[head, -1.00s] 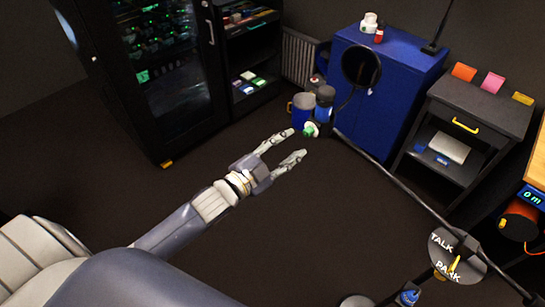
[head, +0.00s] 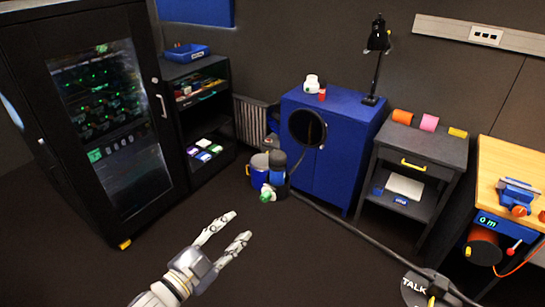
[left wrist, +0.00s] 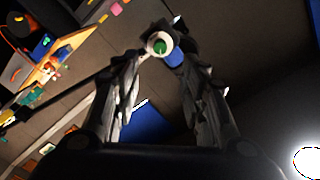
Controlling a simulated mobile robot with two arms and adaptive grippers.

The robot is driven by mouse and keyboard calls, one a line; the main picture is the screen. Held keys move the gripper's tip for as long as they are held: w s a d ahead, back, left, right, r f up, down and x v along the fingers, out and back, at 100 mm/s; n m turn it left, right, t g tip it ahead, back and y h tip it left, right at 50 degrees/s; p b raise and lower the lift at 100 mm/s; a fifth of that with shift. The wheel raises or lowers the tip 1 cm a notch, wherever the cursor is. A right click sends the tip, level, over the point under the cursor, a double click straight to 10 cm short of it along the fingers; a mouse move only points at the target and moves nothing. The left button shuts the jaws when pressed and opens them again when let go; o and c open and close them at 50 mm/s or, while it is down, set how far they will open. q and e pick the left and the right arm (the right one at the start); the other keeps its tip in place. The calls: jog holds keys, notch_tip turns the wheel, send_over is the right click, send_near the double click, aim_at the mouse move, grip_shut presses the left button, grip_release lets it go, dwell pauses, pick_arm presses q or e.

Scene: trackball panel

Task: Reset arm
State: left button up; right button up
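My left gripper (head: 240,226) is open and empty, its two pale fingers apart over the dark floor in the head view. In the left wrist view my fingers (left wrist: 166,62) are also apart. A green ball in a white ring (head: 266,195) lies ahead of the fingertips, with a gap in the head view; it shows between the fingertips in the left wrist view (left wrist: 158,46). My right gripper is out of view.
A glass-door rack (head: 110,130) is at left. A dark side table (head: 420,145) and wooden bench (head: 510,165) are at right. Floor between is clear.

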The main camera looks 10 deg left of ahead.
pick_arm(q)
jog(key=s+a+f+n+g+y+b, duration=0.1)
jog(key=s+a+f+n+g+y, duration=0.15)
jog(key=f, duration=0.95)
jog(key=s+a+f+n+g+y+b, duration=0.1)
jog(key=s+a+f+n+g+b, duration=0.15)
jog(key=f, duration=1.05)
jog(key=s+a+f+n+g+y, duration=0.1)
jog(key=s+a+f+y, duration=0.15)
jog(key=f, duration=0.95)
jog(key=s+d+f+n+g+b, duration=0.1)
jog(key=s+f+n+g+b, duration=0.35)
jog(key=s+f, duration=1.35)
jog(key=s+d+f+g, duration=0.2)
jog(key=s+f, duration=0.3)
jog(key=s, duration=0.2)
jog(key=s+d+f+g, duration=0.2)
jog(key=s+f+g, duration=0.1)
jog(key=s, duration=0.4)
jog(key=shift+s+d+f, duration=0.15)
jog(key=shift+s+f, duration=0.1)
jog(key=shift+f, duration=0.6)
